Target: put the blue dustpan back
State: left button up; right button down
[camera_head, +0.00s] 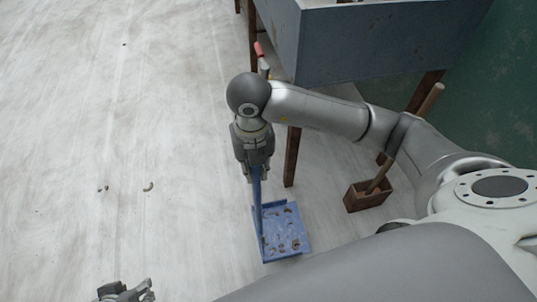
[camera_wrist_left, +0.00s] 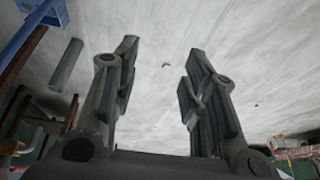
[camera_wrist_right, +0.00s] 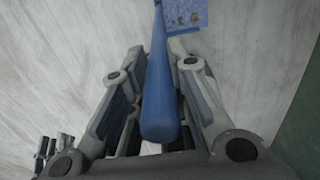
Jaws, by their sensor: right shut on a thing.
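The blue dustpan (camera_head: 284,236) is in the head view at the lower middle, with several brown clay trimmings on its pan. Its upright blue handle (camera_wrist_right: 160,95) runs between the fingers of my right gripper (camera_head: 255,175). That gripper is shut on the handle. I cannot tell whether the pan touches the floor. In the right wrist view the pan (camera_wrist_right: 186,16) shows at the top. My left gripper (camera_wrist_left: 158,80) is open and empty, with pale floor beyond its fingers. It also shows at the bottom left of the head view (camera_head: 142,293).
A blue-grey bin on wooden legs (camera_head: 375,42) stands at the top right. A wooden box (camera_head: 367,196) with a wooden handle stands near its leg. A red-tipped tool (camera_head: 259,50) is beside the bin. A few crumbs (camera_head: 149,187) lie on the floor. The left floor is mostly clear.

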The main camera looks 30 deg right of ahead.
pick_arm(q)
jog(key=w+d+r+t+h+b, duration=0.1)
jog(key=w+d+r+t+b, duration=0.1)
jog(key=w+r+t, duration=0.3)
jog(key=w+d+r+t+h+b, duration=0.2)
jog(key=w+d+r+t, duration=0.1)
jog(key=w+r+t, duration=0.3)
jog(key=shift+w+d+r+m, duration=0.35)
jog(key=shift+w+r, duration=0.65)
jog(key=shift+w, duration=0.8)
pick_arm(e)
jog(key=w+d+f, duration=0.5)
jog(key=w+f, duration=0.1)
jog(key=f, duration=0.4)
jog(key=shift+w+d+f, duration=0.3)
jog(key=shift+w, duration=0.1)
pick_arm(q)
jog(key=shift+d+r, duration=0.1)
pick_arm(e)
jog(key=shift+f, duration=0.1)
jog(key=c, duration=1.4)
grip_release()
pick_arm(q)
jog(key=shift+r, duration=0.15)
pick_arm(e)
jog(key=shift+o, duration=0.2)
